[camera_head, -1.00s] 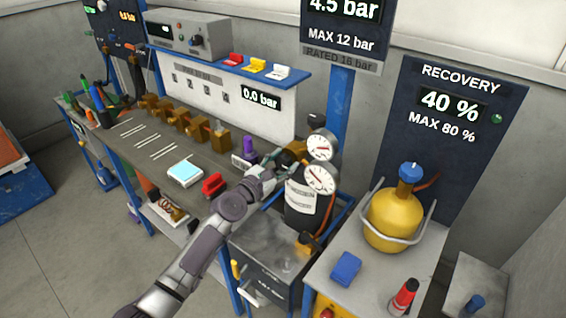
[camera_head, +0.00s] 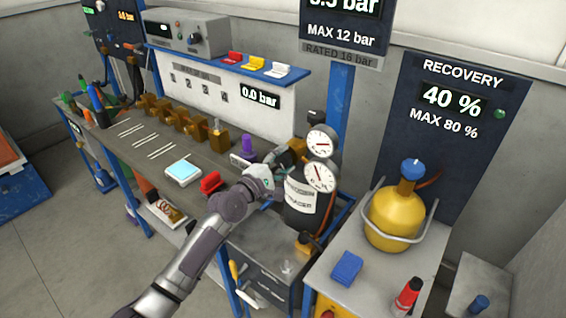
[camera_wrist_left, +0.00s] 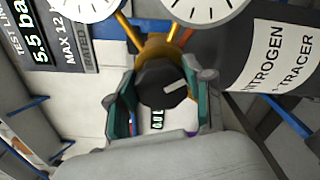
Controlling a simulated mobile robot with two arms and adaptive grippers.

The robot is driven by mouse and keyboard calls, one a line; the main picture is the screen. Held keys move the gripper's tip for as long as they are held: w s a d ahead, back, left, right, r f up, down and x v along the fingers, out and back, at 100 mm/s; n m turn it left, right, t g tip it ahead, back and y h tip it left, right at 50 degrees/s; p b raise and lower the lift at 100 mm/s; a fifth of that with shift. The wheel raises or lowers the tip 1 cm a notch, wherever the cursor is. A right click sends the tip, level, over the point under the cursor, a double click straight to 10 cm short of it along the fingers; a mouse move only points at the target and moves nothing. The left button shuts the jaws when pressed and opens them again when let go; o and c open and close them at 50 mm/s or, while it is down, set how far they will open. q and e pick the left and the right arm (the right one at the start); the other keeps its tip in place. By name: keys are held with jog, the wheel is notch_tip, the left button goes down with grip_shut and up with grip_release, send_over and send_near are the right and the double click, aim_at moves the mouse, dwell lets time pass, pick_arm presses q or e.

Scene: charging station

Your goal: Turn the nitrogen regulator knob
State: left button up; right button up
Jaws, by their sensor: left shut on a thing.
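The black nitrogen regulator knob (camera_wrist_left: 160,84) has a white pointer line and sits at the front of the brass regulator body (camera_wrist_left: 158,46). My left gripper (camera_wrist_left: 163,104) is shut on the knob, with one finger on each side of it. In the head view my left gripper (camera_head: 275,172) reaches the regulator from the left, and its wrist hides the knob. Two round gauges (camera_head: 321,142) sit beside it, above the dark cylinder (camera_head: 300,208) labelled nitrogen tracer. The blue sign (camera_wrist_left: 52,28) reads 5.5 bar, max 12 bar. My right gripper is not in view.
A workbench (camera_head: 140,150) with brass fittings and a red clamp (camera_head: 210,182) lies left of the cylinder. A purple-topped item (camera_head: 247,147) stands close behind my wrist.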

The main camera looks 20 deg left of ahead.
pick_arm(q)
jog(key=m, duration=0.3)
jog(key=shift+f+m+b, duration=0.2)
jog(key=shift+m+b, duration=0.1)
jog(key=shift+b, duration=0.1)
jog(key=shift+m+b, duration=0.35)
jog(key=shift+m, duration=1.25)
jog(key=o, duration=1.2)
jog(key=shift+c, duration=0.2)
